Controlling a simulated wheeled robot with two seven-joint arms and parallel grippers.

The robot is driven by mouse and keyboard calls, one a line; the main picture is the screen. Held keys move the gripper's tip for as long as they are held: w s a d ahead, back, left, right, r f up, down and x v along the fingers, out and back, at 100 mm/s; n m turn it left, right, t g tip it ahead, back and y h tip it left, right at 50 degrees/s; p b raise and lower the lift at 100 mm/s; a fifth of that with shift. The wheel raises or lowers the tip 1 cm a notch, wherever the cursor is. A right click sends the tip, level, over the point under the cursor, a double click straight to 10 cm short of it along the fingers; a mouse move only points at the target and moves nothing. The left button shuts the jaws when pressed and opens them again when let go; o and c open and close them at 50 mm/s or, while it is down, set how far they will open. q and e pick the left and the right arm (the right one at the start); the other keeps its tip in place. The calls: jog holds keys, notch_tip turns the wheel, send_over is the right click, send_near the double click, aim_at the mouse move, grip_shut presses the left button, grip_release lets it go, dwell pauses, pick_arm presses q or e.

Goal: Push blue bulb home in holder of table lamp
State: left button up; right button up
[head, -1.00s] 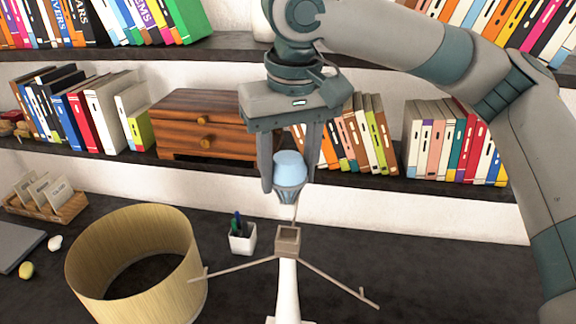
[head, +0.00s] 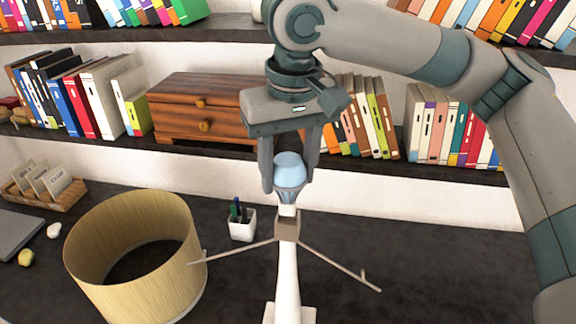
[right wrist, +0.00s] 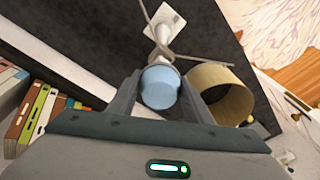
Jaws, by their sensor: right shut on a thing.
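The blue bulb (head: 289,166) is held upright between the fingers of my right gripper (head: 290,182), which is shut on it. It also shows in the right wrist view (right wrist: 160,87), between the fingers. The table lamp has a white stem (head: 287,275) and a small square brown holder (head: 287,228) on top, with thin arms spreading to the sides. The bulb's pale lower end is directly above the holder and seems to meet its top; how deep it sits cannot be told. My left gripper is not in view.
A round tan lampshade (head: 135,255) stands on the dark desk left of the lamp. A white pen cup (head: 242,225) stands behind the lamp. A wooden drawer box (head: 200,110) and books fill the shelf behind. The desk right of the lamp is clear.

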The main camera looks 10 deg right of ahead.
jog(key=shift+f, duration=1.6)
jog(key=shift+f, duration=0.2)
jog(key=o, duration=1.1)
jog(key=shift+r+b, duration=0.1)
jog(key=shift+b, duration=0.2)
jog(key=shift+r, duration=0.6)
jog(key=r+b, duration=0.1)
jog(key=r, duration=0.3)
jog(key=s+r+b, duration=0.1)
jog(key=r+b, duration=0.1)
jog(key=r, duration=0.3)
jog(key=r+b, duration=0.1)
jog(key=r, duration=0.3)
jog(key=shift+s+r+b, duration=0.3)
jog(key=shift+s+r, duration=0.05)
jog(key=shift+s, duration=0.05)
jog(key=shift+s+d+r, duration=0.1)
jog(key=shift+s+r, duration=0.05)
jog(key=shift+r, duration=0.9)
